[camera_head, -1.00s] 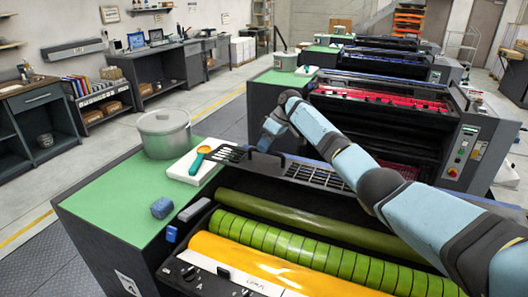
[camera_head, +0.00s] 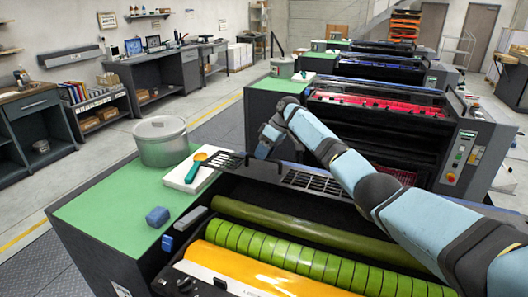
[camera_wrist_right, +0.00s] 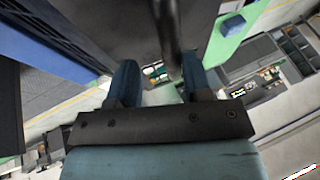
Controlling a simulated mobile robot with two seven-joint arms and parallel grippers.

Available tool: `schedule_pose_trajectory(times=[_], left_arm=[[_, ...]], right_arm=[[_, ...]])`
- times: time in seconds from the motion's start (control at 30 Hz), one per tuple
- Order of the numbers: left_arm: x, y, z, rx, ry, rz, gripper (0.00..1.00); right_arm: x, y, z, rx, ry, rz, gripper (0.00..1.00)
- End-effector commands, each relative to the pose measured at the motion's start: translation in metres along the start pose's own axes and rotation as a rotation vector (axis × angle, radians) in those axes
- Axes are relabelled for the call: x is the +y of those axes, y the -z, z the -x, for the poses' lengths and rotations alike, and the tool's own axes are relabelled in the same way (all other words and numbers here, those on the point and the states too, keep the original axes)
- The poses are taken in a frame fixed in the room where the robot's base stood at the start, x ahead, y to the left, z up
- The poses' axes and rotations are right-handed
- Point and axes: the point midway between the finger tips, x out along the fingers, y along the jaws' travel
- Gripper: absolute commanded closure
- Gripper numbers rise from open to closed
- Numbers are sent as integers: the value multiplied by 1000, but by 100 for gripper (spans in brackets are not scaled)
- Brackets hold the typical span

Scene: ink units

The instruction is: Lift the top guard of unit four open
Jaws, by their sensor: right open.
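The nearest ink unit has a dark slotted top guard (camera_head: 312,183) behind its green and yellow rollers; I cannot read a unit number. The guard looks down. My right gripper (camera_head: 264,151) is at the guard's left end, above the black slotted part beside the green top. In the right wrist view my right gripper (camera_wrist_right: 158,80) is open, with its blue fingers apart. A dark round bar (camera_wrist_right: 168,35) shows in the gap between them; whether it touches a finger, I cannot tell. My left gripper is not in view.
On the green side top (camera_head: 105,210) stand a grey pot (camera_head: 162,143), a white slab (camera_head: 190,178) with an orange and teal tool (camera_head: 199,160), and a blue block (camera_head: 158,216). More units (camera_head: 375,105) stand behind. The aisle at the left is clear.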

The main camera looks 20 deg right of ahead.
Motion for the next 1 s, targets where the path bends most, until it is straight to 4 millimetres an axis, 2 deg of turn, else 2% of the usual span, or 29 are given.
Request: schedule_pose_trajectory(times=[0.67, 0.87, 1.0], left_arm=[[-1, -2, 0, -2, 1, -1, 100], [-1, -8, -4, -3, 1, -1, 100], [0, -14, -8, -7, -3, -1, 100]], right_arm=[[-1, 1, 4, 2, 1, 2, 58], [0, 1, 31, 5, -2, 2, 58], [-1, 1, 64, 5, -2, 3, 58]])
